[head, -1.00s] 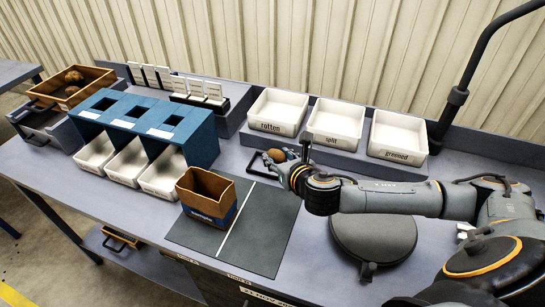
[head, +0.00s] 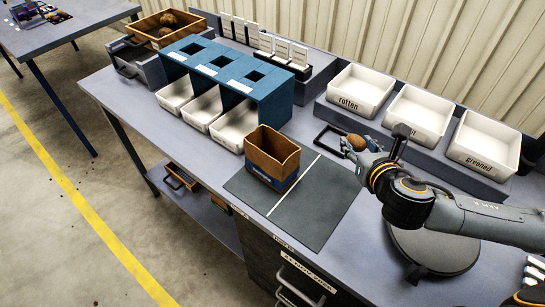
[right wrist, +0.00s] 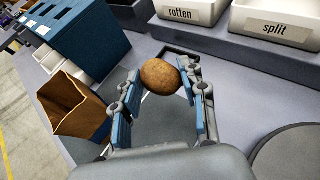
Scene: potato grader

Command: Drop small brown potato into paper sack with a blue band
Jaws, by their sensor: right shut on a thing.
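A small brown potato (head: 354,143) is held between the fingers of my right gripper (head: 366,150), above the bench to the right of the dark mat. The right wrist view shows the potato (right wrist: 160,76) between the two fingertips. The paper sack with a blue band (head: 271,157) stands upright and open on the dark mat, left of my right gripper and apart from it. The sack also shows in the right wrist view (right wrist: 68,106) at the left; its inside bottom is hidden. My left gripper is not in view.
White bins marked rotten (head: 360,91), split (head: 418,114) and greened (head: 484,145) stand on a raised ledge behind my right gripper. A blue divider (head: 266,102) with white trays stands left of the sack. A round grey disc (head: 433,252) lies beneath my arm.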

